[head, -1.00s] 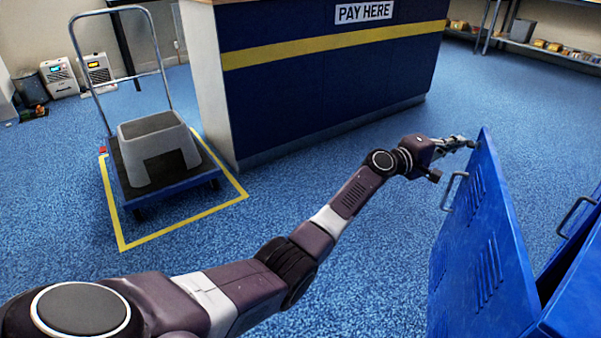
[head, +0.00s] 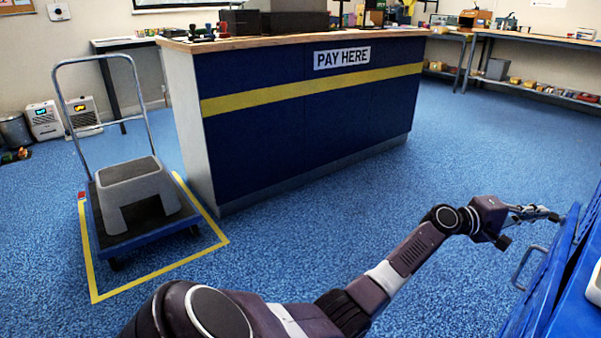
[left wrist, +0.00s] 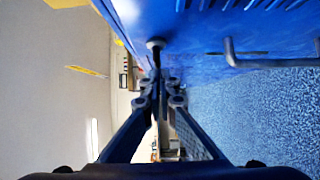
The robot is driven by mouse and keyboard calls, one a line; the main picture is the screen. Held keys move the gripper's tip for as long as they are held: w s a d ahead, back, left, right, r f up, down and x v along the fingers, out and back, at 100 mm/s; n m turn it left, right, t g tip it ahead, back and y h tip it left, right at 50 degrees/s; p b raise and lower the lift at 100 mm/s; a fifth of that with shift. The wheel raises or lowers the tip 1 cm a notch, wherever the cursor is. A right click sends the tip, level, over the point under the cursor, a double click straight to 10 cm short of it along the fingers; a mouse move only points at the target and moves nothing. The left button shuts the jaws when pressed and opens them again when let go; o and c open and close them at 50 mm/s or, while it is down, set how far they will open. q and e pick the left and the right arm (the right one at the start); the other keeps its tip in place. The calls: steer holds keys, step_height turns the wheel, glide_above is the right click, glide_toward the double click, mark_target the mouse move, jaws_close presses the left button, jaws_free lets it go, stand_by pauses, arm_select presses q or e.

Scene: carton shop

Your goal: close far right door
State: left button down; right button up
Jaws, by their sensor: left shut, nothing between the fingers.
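The blue metal door (head: 556,262) is at the right edge in the head view, with a grey bar handle (head: 525,266) on its outer face. My left gripper (head: 545,212) is shut and empty at the door's far upper edge, seemingly against its outer face. In the left wrist view the door (left wrist: 215,25) fills the top, with its handle (left wrist: 245,57) to the right of the left fingertips (left wrist: 156,46). The fingertips are at or very near the door surface; exact contact is unclear. My right gripper is out of view.
A navy counter (head: 290,135) with a yellow stripe and PAY HERE sign stands ahead. A cart (head: 140,225) carrying a grey step stool (head: 137,190) is at left. Blue floor between counter and door is clear. Shelving (head: 530,75) runs along the back right.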

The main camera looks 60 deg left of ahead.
mark_target(561, 222)
arm_select(q)
steer(key=d, duration=0.1)
steer(key=w+d, duration=0.1)
steer(key=d, duration=0.3)
steer(key=shift+w+r, duration=0.15)
steer(key=shift+w, duration=0.1)
steer(key=shift+d, duration=0.25)
